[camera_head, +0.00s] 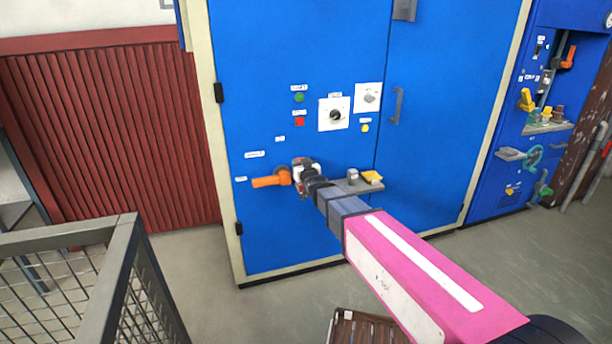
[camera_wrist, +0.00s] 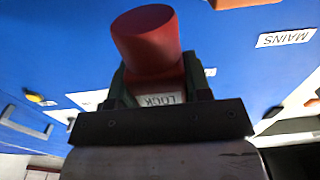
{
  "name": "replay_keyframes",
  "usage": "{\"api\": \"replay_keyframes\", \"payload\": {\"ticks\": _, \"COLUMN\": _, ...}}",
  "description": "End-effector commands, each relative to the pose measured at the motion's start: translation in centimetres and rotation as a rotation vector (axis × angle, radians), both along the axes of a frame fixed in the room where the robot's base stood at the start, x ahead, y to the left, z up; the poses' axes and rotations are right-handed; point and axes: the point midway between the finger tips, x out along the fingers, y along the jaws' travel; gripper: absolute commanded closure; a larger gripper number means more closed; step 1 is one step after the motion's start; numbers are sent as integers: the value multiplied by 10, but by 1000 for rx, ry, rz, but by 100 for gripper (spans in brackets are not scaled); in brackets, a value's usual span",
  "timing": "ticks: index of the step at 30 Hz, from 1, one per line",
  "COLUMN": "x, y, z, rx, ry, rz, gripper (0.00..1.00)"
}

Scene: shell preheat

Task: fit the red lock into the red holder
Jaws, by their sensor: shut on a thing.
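The red lock (camera_wrist: 145,40) is a red cylinder with a white LOCK label at its base. It is gripped between the fingers of my gripper (camera_wrist: 157,85) in the wrist view. In the head view my gripper (camera_head: 304,172) is close to the blue cabinet front, just right of the orange handle (camera_head: 268,181). The lock is mostly hidden behind the gripper there. I cannot make out the red holder in either view, nor whether the lock touches anything.
The blue cabinet (camera_head: 290,235) carries a green button (camera_head: 299,98), a red button (camera_head: 299,122) and a dial (camera_head: 335,115). A small shelf (camera_head: 352,188) with a yellow piece (camera_head: 372,177) juts out right of the gripper. A mesh railing (camera_head: 70,285) stands at front left.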

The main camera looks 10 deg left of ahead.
Motion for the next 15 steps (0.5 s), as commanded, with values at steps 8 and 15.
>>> {"api": "replay_keyframes", "payload": {"ticks": 8, "x": 33, "y": -11, "z": -20, "rx": 1, "ry": -1, "rz": 0, "gripper": 81}}
{"api": "replay_keyframes", "payload": {"ticks": 15, "x": 34, "y": -12, "z": -36, "rx": 0, "ry": 1, "rz": 0, "gripper": 81}}
